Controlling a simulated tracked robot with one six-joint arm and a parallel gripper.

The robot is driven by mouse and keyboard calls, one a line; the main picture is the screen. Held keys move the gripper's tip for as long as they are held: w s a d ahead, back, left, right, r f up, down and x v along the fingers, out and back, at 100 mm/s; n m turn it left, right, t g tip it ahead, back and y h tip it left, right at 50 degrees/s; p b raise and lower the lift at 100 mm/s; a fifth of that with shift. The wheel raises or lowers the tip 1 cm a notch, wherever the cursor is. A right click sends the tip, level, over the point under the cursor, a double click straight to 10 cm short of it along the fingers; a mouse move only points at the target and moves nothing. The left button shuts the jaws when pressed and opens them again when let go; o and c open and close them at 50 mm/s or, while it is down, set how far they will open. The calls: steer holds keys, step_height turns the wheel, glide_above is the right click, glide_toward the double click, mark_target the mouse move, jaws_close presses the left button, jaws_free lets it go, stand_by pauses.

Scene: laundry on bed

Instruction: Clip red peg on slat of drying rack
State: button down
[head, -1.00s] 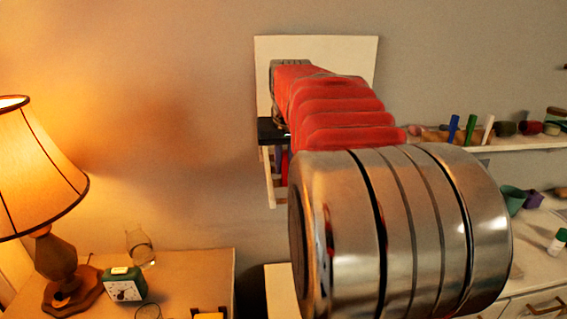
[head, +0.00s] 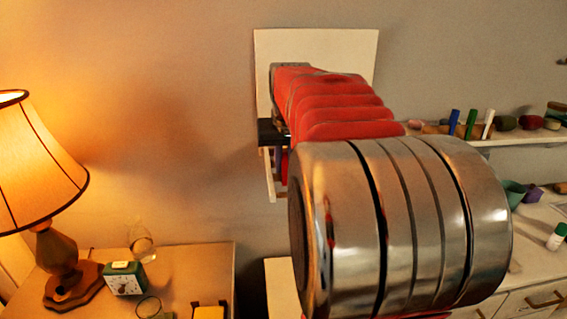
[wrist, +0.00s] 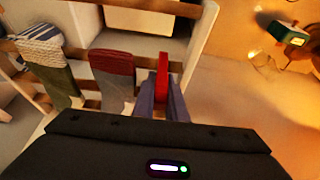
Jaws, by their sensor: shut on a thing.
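The red peg (wrist: 162,76) stands upright in the wrist view between the two grey fingers of my gripper (wrist: 162,96), which are shut on it. The drying rack shows pale wooden slats (wrist: 150,5) and side rails in the wrist view. The peg's top is close to the rack's right side; I cannot tell whether it touches a slat. In the head view my arm hides most of the rack, leaving a pale corner (head: 269,178) below my dark gripper body. The peg's jaws are hidden.
A lamp (head: 42,150) and green clock (head: 124,278) stand on a bedside table (head: 200,260). A shelf with pens lies right.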

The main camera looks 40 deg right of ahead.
steer(key=shift+f, duration=0.6)
stand_by(0.3)
steer(key=c, duration=1.7)
jaws_free()
steer(key=shift+r, duration=0.1)
steer(key=v, duration=1.3)
steer(key=shift+s+r, duration=0.15)
steer(key=shift+r, duration=0.1)
